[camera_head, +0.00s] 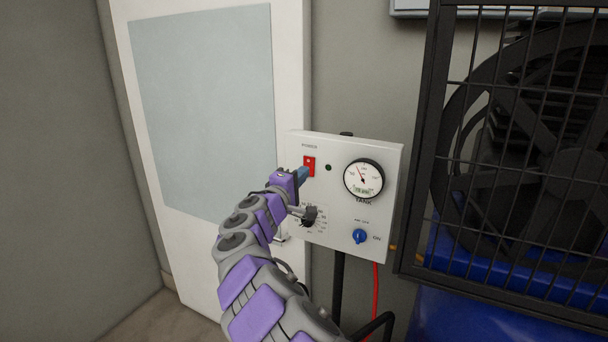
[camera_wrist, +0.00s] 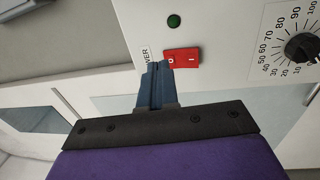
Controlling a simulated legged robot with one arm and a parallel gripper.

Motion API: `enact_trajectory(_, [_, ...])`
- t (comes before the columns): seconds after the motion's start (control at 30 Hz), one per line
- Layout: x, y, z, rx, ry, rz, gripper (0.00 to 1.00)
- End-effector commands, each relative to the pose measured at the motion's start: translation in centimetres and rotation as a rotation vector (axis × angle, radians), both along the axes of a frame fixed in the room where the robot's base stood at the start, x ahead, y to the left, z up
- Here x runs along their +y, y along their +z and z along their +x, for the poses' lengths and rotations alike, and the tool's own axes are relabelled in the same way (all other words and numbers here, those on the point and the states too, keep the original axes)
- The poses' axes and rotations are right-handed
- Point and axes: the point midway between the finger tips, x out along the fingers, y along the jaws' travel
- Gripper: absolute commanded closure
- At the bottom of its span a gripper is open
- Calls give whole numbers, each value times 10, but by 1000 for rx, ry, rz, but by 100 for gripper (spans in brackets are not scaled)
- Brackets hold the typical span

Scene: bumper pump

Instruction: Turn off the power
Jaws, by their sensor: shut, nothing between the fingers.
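The red power switch (camera_head: 309,166) sits at the upper left of a white control panel (camera_head: 338,238), under a POWER label. In the wrist view the red rocker switch (camera_wrist: 183,58) shows "O" and "I" marks, and a dark green indicator (camera_wrist: 173,21) is beside it. My gripper (camera_head: 305,172) is shut and empty, its blue fingertips at the switch's lower left edge. In the wrist view the fingertips (camera_wrist: 158,68) are right by the "O" end of the switch; I cannot tell whether they touch.
The panel also carries a round tank gauge (camera_head: 364,178), a black dial (camera_head: 309,219) partly behind my arm, and a blue knob (camera_head: 359,236) marked ON. A black fan cage (camera_head: 428,140) stands close on the right. A white door (camera_head: 205,110) is on the left.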

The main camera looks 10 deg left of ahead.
Motion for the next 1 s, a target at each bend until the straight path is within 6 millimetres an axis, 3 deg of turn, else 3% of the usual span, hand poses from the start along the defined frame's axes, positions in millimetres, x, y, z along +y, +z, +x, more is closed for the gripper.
enact_trajectory(0.2, [22, 6, -33, -7, 7, -5, 100])
enact_trajectory(0.4, [21, 8, -50, -3, 6, -1, 100])
enact_trajectory(0.6, [12, 10, -56, -2, 3, 9, 100])
enact_trajectory(0.9, [25, 8, -57, -2, 3, 2, 100])
enact_trajectory(1.0, [17, 2, -57, 8, -12, 18, 100])
